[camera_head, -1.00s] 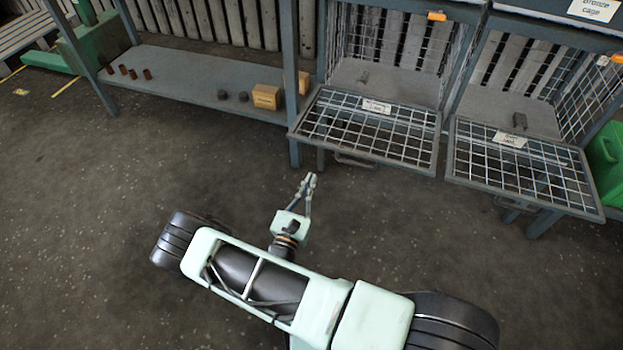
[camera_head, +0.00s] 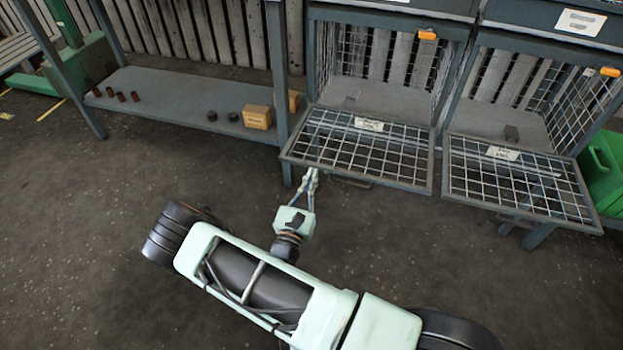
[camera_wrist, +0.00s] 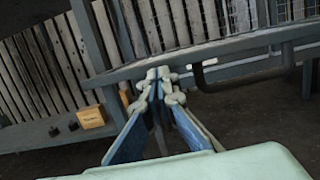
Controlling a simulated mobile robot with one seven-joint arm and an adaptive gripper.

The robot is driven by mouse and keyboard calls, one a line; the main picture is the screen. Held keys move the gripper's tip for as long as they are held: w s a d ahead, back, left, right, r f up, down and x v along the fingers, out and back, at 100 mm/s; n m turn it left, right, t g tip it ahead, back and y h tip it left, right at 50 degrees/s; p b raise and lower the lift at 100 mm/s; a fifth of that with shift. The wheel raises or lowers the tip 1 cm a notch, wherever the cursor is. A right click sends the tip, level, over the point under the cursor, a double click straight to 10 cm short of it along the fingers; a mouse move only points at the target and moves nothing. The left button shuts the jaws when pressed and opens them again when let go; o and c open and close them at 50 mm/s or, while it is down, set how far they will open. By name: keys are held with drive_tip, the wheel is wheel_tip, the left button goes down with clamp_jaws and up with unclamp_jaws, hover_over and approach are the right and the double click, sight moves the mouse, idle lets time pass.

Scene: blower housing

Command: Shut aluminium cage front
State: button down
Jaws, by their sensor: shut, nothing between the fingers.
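Two mesh cages stand side by side, each front folded down and open. The left cage front (camera_head: 368,143) has a small label (camera_head: 369,124) too small to read, and a handle (camera_head: 350,183) under its near edge. The right cage front (camera_head: 520,183) also hangs open. No sign I can read says aluminium. My gripper (camera_head: 311,173) is shut and empty at the left cage front's near edge, left of the handle. In the wrist view its fingertips (camera_wrist: 160,75) overlap the front's frame bar (camera_wrist: 240,48), with the handle (camera_wrist: 203,80) to the right; contact cannot be told.
A shelf (camera_head: 170,98) on the left holds small brown cylinders (camera_head: 121,97), dark round pieces (camera_head: 233,117) and a cardboard box (camera_head: 257,117). A table leg (camera_head: 279,90) stands left of the cages. A green bin (camera_head: 602,165) is at the right. The floor in front is clear.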

drive_tip(key=shift+w+r+p, duration=0.15)
drive_tip(key=shift+r+p, duration=0.5)
drive_tip(key=shift+r, duration=0.05)
